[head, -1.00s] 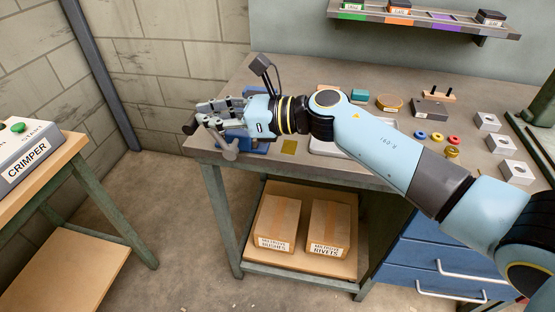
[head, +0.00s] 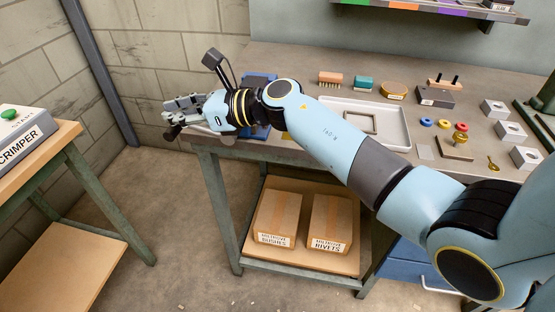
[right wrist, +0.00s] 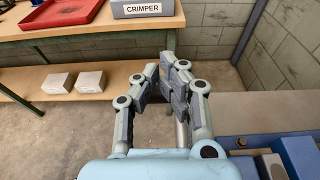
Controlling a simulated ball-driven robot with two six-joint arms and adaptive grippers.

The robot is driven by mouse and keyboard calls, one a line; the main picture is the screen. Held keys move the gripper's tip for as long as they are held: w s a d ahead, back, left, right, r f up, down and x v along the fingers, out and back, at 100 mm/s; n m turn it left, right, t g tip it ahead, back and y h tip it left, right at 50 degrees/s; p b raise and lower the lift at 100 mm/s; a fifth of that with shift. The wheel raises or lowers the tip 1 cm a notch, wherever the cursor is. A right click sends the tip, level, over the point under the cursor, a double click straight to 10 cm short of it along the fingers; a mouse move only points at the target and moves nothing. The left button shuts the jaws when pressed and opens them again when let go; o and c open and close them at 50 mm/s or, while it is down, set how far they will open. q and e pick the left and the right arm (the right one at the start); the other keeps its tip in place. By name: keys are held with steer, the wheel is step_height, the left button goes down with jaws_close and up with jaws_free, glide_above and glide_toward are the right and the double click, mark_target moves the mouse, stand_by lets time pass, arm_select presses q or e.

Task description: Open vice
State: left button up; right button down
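The blue vice (head: 260,84) stands at the left end of the workbench, partly hidden behind my right wrist; blue parts of it (right wrist: 298,155) show at the lower right of the right wrist view. Its grey handle with a dark end knob (head: 172,133) sticks out past the bench's left corner. My right gripper (head: 176,104) is at the handle, its fingers just above the knob. In the right wrist view its fingertips (right wrist: 160,78) are close together, and a silver rod (right wrist: 182,135) shows between the fingers. Whether they grip the handle is unclear. My left gripper is out of view.
Cardboard boxes (head: 278,218) sit on the shelf below. A crimper (head: 18,150) stands on another bench at left, with open floor between.

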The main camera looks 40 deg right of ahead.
steer(key=shift+w+f, duration=0.1)
steer(key=shift+f, duration=0.25)
stand_by(0.6)
